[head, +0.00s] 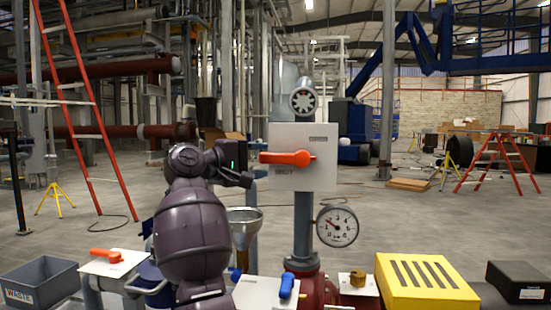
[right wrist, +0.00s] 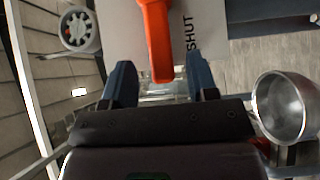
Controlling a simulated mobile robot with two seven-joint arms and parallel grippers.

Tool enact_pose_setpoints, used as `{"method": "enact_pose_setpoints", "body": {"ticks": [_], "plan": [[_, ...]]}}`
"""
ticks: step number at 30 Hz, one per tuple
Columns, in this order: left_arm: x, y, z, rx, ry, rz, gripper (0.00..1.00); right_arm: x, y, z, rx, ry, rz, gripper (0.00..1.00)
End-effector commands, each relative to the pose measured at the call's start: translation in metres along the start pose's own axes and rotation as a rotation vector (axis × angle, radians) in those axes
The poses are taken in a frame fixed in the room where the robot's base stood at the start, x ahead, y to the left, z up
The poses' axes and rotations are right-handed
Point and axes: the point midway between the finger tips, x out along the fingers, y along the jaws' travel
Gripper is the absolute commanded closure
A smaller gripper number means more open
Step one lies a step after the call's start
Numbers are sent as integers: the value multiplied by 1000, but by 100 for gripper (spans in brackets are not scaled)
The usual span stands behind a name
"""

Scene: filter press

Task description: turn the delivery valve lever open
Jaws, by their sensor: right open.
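An orange lever (head: 288,158) is mounted on an upright white panel (head: 315,132) and points left, roughly level. In the right wrist view the lever (right wrist: 155,40) reaches down toward the space between the fingers, beside the printed word SHUT. My right gripper (head: 244,166) is just left of the lever's free end. Its two fingers stand apart in the right wrist view (right wrist: 161,80), one on either side of the lever's tip, and no grip on it shows. The panel's small labels are too small to read in the head view. My left gripper is out of view.
A pressure gauge (head: 337,227) sits below right of the panel, and a metal funnel (head: 244,221) below left. Another orange lever (head: 106,255) and blue levers (head: 287,285) are lower down. A yellow slotted box (head: 426,282) and a grey WASTE bin (head: 42,283) stand in front.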

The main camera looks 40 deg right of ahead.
Motion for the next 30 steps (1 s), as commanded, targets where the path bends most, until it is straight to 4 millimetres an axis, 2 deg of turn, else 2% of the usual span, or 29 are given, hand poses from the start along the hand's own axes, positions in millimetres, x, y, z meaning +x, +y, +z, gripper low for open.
{"method": "enact_pose_setpoints", "body": {"ticks": [3,9,21,23,30], "plan": [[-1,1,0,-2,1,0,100,20,1,1,1,-2,2,47],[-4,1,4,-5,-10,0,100,40,0,0,-1,-1,1,47],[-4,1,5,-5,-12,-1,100,46,0,0,-2,0,2,47],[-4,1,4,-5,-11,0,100,46,0,0,-2,0,2,53],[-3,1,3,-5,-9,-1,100,46,0,0,-2,0,1,90]]}}
